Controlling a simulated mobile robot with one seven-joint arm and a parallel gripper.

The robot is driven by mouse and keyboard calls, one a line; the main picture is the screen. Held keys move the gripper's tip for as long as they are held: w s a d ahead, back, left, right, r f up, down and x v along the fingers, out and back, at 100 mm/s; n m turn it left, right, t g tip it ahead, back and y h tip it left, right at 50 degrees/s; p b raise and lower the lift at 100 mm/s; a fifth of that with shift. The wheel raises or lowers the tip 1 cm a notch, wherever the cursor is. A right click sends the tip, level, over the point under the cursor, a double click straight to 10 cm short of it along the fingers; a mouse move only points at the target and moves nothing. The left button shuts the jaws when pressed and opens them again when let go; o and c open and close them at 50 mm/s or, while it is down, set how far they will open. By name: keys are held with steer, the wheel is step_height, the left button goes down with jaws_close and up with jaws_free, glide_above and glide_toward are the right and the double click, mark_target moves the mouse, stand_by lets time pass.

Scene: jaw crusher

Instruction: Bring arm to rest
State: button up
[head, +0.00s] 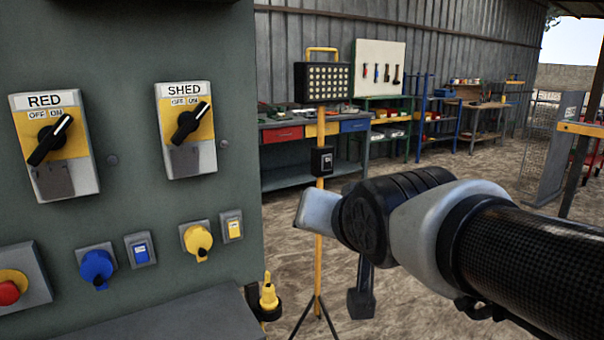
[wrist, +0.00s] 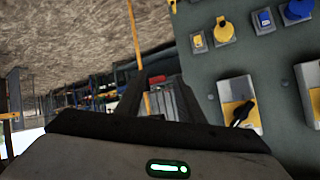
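My arm reaches in from the right in the head view, with its wrist in front of the yard and to the right of the grey control panel (head: 130,120). My gripper (wrist: 160,80) shows in the wrist view with two dark fingers apart and nothing seen between them. It is clear of the panel. The RED switch (head: 50,140) and the SHED switch (head: 187,128) have black handles, both slanting up and right towards ON. The wrist view shows the panel (wrist: 215,85) upside down on the right.
Blue and yellow sockets and a red button (head: 9,292) sit low on the panel. A yellow work-light stand (head: 320,185) rises behind my wrist. A workbench (head: 285,160) and a tool board (head: 380,68) line the shed wall. Open dirt ground lies between.

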steer(key=s+d+f+n+g+h, duration=0.1)
steer(key=s+d+f+g, duration=0.2)
steer(key=s+d+f, duration=0.3)
steer(key=s+d+f+n+g+h, duration=0.1)
steer(key=s+d+f+g, duration=0.25)
steer(key=s, duration=0.45)
step_height(320, 180, up, 24)
steer(key=p, duration=2.4)
steer(key=shift+s+d+f+p, duration=0.25)
steer(key=shift+s+d+p, duration=0.1)
steer(key=shift+s+d, duration=0.1)
